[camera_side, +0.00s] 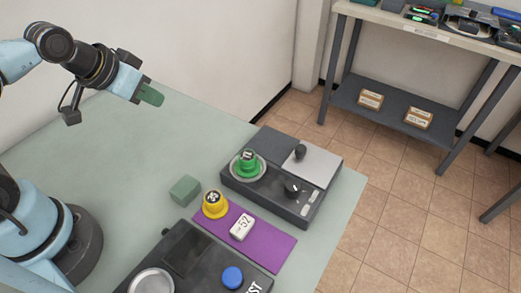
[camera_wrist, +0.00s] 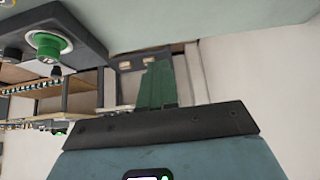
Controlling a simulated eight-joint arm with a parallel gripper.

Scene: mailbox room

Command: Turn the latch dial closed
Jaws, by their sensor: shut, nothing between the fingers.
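A dark grey box (camera_side: 268,200) stands on the pale green table, near its far right edge. A black dial (camera_side: 292,187) sits on its front right part, and a second dark knob (camera_side: 300,151) stands on a light plate at its back right. I cannot tell for sure which is the latch dial. The box (camera_wrist: 85,32) also shows at the upper left of the wrist view. My gripper (camera_side: 151,96), with green fingers, is raised at the upper left, well apart from the box. Its fingers (camera_wrist: 158,85) are together and empty in the wrist view.
A green knob-like piece (camera_side: 247,163) sits in a round dish on the box. A dark unit with a blue button (camera_side: 232,276) is in front.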

